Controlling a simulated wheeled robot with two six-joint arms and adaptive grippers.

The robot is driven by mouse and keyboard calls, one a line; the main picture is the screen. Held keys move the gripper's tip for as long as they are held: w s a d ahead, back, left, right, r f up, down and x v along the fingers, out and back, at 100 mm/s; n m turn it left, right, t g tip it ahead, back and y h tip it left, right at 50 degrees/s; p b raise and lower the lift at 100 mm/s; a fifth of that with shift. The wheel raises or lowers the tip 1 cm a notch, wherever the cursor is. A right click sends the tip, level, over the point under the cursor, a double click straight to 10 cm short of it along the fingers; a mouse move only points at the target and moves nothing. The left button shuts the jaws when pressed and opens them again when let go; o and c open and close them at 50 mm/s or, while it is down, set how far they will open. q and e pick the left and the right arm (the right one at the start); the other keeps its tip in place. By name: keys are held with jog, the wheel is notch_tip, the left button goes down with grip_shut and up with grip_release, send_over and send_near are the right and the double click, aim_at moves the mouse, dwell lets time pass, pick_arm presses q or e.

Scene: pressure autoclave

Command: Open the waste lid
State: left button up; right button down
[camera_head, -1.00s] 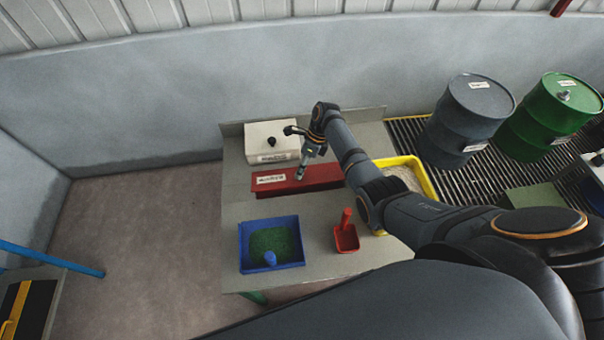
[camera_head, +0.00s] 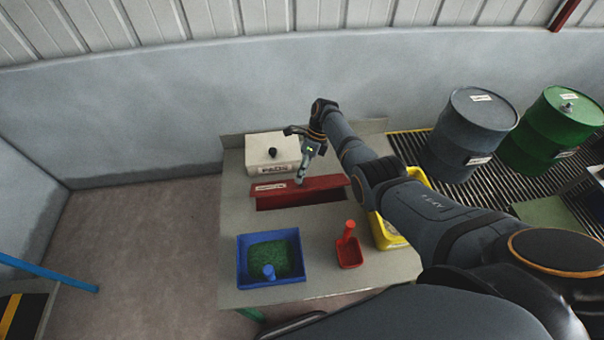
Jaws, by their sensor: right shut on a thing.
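The red waste lid (camera_head: 270,188) is a long flap in the table top, with a white label on it. It stands tilted up, and a dark opening (camera_head: 300,203) shows in front of it. My right gripper (camera_head: 300,182) reaches down from behind to the lid's upper edge, near its middle. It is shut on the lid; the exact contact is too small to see. My left gripper is not in view.
A white box labelled PADS (camera_head: 272,153) with a black knob stands behind the lid. A blue tray of green granules (camera_head: 242,276), a red scoop (camera_head: 348,250) and a yellow tray (camera_head: 385,235) stand in front and right. Grey (camera_head: 470,135) and green (camera_head: 552,125) drums stand farther right.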

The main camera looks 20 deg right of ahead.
jog(key=shift+w, duration=0.2)
jog(key=c, duration=1.4)
grip_release()
jog(key=o, duration=0.3)
jog(key=shift+w+f, duration=0.15)
jog(key=shift+o, duration=0.2)
jog(key=shift+d+r, duration=0.2)
jog(key=shift+r, duration=0.2)
jog(key=v, duration=1.1)
jog(key=shift+d, duration=0.1)
